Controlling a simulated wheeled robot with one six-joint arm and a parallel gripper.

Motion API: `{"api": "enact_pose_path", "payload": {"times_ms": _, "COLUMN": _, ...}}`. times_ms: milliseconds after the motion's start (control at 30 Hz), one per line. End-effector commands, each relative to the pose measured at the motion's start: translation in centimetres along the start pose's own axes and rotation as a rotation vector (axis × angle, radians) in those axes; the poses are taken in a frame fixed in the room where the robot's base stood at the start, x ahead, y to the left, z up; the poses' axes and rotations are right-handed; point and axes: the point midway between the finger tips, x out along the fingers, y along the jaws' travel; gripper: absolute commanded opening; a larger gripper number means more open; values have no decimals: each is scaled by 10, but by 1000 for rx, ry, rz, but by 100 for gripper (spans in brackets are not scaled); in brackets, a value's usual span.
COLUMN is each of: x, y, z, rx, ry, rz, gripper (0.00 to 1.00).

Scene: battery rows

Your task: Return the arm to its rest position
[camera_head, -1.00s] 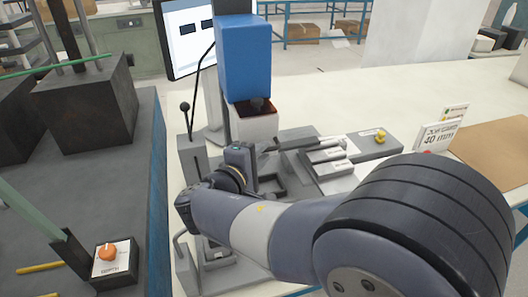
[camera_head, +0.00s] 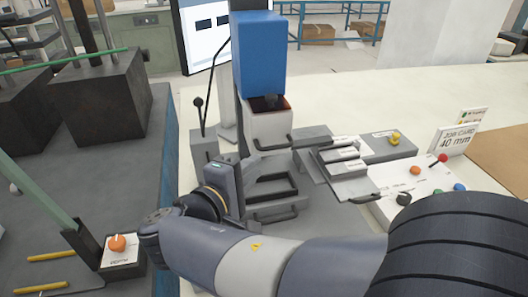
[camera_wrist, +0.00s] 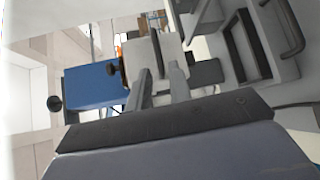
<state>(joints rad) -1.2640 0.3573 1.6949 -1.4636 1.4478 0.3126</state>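My arm (camera_head: 250,262) crosses the lower part of the head view from the right and bends up at the wrist (camera_head: 225,190). My gripper (camera_wrist: 158,68) shows two grey fingers in the wrist view, parted, with nothing seen held between them. Beyond the fingertips is a pale bin front with a dark bar handle (camera_wrist: 156,54). In the head view the wrist is just in front and left of the white bin (camera_head: 270,125) under the blue press housing (camera_head: 258,55). The fingers are largely hidden there.
A grey tray (camera_head: 272,190) with handles is right of my wrist. Grey blocks (camera_head: 340,155) and a panel with coloured knobs (camera_head: 415,190) lie further right, near a "40 mm" job card (camera_head: 457,138). A dark bench with an orange knob (camera_head: 117,243) is at left.

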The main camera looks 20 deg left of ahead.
Motion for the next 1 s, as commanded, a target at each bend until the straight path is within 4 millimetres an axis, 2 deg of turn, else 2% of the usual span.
{"api": "enact_pose_path", "payload": {"times_ms": 167, "x": 14, "y": 1, "z": 1, "rx": 0, "ry": -4, "rz": 1, "gripper": 20}}
{"api": "enact_pose_path", "payload": {"times_ms": 700, "x": 109, "y": 3, "z": 1, "rx": 1, "ry": -4, "rz": 2, "gripper": 20}}
{"api": "enact_pose_path", "payload": {"times_ms": 800, "x": 107, "y": 10, "z": 1, "rx": 2, "ry": 0, "rz": 3, "gripper": 20}}
{"api": "enact_pose_path", "payload": {"times_ms": 1000, "x": 106, "y": 12, "z": 2, "rx": 3, "ry": 0, "rz": 3, "gripper": 20}}
